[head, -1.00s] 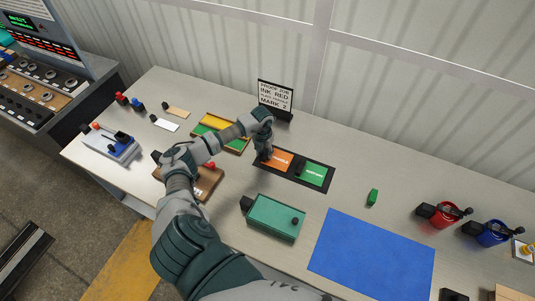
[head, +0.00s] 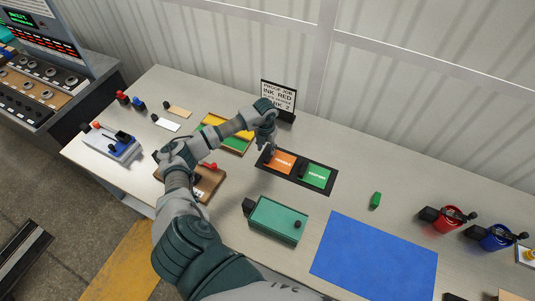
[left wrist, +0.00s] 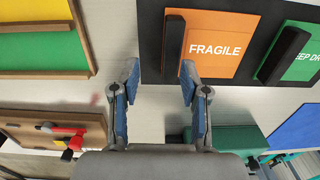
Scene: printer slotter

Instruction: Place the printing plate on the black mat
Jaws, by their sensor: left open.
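The black mat (head: 333,180) lies near the middle of the table and also fills the top of the left wrist view (left wrist: 150,45). An orange plate (left wrist: 223,44) reading FRAGILE lies on its left part, with a black handle (left wrist: 174,40) along the plate's left edge. A green plate (head: 316,176) with a black handle lies on its right part. My left gripper (left wrist: 160,80) is open and empty, its fingertips at either side of the orange plate's handle and apart from it in the picture. In the head view it hangs at the mat's left end. My right gripper is not in view.
A sign (head: 278,97) reading INK RED stands behind the mat. A yellow and green tray (head: 236,142) lies to the left. A teal box (head: 276,221) stands in front, beside a blue sheet (head: 373,255). Red (head: 449,218) and blue (head: 496,237) pots stand right.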

